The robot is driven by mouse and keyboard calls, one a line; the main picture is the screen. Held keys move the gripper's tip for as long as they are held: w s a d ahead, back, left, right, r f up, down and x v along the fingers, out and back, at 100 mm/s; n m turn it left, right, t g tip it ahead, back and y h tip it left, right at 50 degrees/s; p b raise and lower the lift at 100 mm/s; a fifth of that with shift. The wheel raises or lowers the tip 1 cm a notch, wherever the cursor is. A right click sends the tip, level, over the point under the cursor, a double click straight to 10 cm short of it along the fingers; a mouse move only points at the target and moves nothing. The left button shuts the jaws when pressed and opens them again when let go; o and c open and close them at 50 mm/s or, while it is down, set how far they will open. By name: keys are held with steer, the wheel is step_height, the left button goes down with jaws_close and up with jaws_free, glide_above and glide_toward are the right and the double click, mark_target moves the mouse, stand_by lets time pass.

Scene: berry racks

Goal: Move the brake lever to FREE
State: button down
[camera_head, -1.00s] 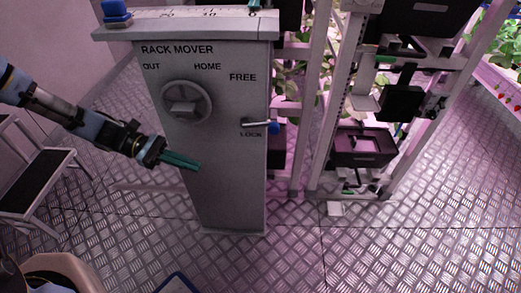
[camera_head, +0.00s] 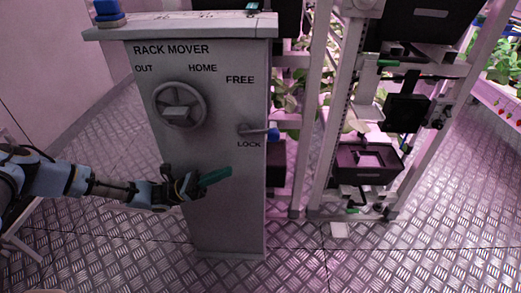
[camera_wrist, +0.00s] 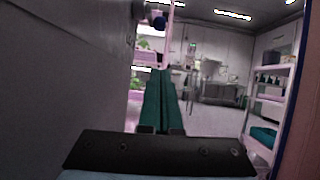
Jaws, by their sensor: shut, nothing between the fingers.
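The brake lever (camera_head: 258,131) is a short metal bar with a blue knob on the front of the grey rack mover cabinet (camera_head: 225,225). It points right, just above the LOCK label (camera_head: 249,144); the FREE label (camera_head: 240,80) is higher up. My gripper (camera_head: 222,174), with green fingers, is shut and empty, in front of the cabinet, below and left of the lever and apart from it. In the wrist view the shut green fingers (camera_wrist: 160,98) point ahead along the cabinet face, and the blue knob (camera_wrist: 159,21) shows above them.
A handwheel (camera_head: 179,105) sits on the cabinet, above my gripper. A blue-topped item (camera_head: 108,12) stands on the cabinet top. Right of the cabinet is a rack with a black crate (camera_head: 367,163). The metal floor in front is clear.

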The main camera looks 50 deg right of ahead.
mark_target(258, 133)
steer(key=shift+w+a+r+p+x, duration=0.15)
steer(key=shift+r+p+x, duration=0.25)
steer(key=shift+x, duration=1.75)
steer(key=shift+w+a+r+p+x, duration=0.1)
steer(key=shift+w+r+p+x, duration=0.25)
steer(key=shift+x, duration=1.75)
steer(key=shift+w+a+r+p+x, duration=0.1)
steer(key=shift+r+p+x, duration=0.4)
steer(key=shift+x, duration=1.65)
